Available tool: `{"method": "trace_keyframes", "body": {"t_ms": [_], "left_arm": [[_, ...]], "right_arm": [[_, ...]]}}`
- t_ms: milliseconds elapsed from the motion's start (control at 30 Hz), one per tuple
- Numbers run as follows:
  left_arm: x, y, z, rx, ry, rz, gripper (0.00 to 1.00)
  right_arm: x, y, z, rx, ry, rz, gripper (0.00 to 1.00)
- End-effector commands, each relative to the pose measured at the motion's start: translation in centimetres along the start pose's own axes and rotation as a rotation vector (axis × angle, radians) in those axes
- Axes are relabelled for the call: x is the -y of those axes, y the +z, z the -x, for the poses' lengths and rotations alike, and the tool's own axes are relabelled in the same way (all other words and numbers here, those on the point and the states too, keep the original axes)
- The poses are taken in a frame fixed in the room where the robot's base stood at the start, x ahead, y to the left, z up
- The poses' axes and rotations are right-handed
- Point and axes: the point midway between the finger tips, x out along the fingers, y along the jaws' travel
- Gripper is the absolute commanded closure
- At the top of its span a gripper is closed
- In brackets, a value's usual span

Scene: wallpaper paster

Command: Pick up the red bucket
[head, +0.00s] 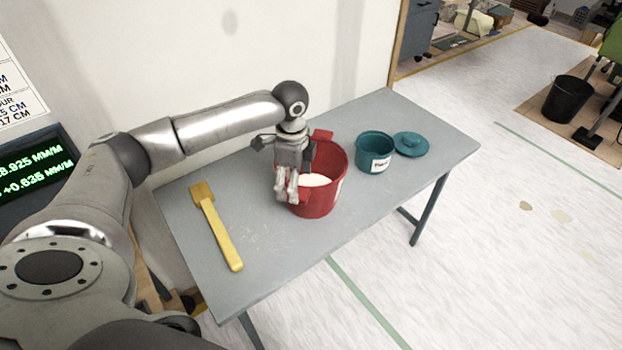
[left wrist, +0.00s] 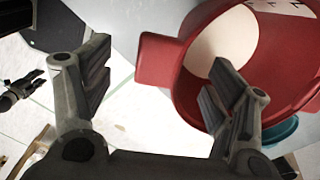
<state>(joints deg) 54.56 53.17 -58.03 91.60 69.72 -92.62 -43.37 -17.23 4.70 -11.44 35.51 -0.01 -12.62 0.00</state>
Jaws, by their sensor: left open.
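The red bucket (head: 325,202) stands upright on the grey table, with white material inside. It has a red tab on its rim at the back and another at the near left side. My left gripper (head: 287,188) is open, pointing down at the bucket's near left rim. In the left wrist view, the bucket (left wrist: 285,78) fills the upper right. Its red tab (left wrist: 157,60) reaches into the gap between the open fingers of my left gripper (left wrist: 160,78). The right finger overlaps the bucket's opening; contact cannot be told.
On the grey table (head: 400,210), a yellow brush-like tool (head: 219,228) lies left of the bucket. A teal pot (head: 374,153) and its teal lid (head: 411,144) are to the right. A wall is behind. A dark gripper-like shape (left wrist: 20,88), probably my right gripper, shows in the left wrist view.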

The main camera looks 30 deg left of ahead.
Motion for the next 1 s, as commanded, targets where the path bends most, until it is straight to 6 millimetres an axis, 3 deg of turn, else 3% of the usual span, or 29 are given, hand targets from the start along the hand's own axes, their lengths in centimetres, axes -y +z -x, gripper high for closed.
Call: {"method": "trace_keyframes", "body": {"t_ms": [300, 600, 1000], "left_arm": [[0.5, -0.6, -4.2, 0.002, 0.002, 0.0, 0.21], [0.5, -0.6, -4.8, 0.002, 0.001, -0.001, 0.21], [0.5, -0.6, -4.7, 0.002, 0.001, 0.0, 0.73]], "right_arm": [[-0.1, -0.2, 1.4, -0.001, 0.0, -0.001, 0.6], [0.0, -0.2, 1.4, -0.001, 0.0, -0.001, 0.6], [0.2, -0.2, 1.4, -0.002, -0.002, -0.001, 0.6]]}}
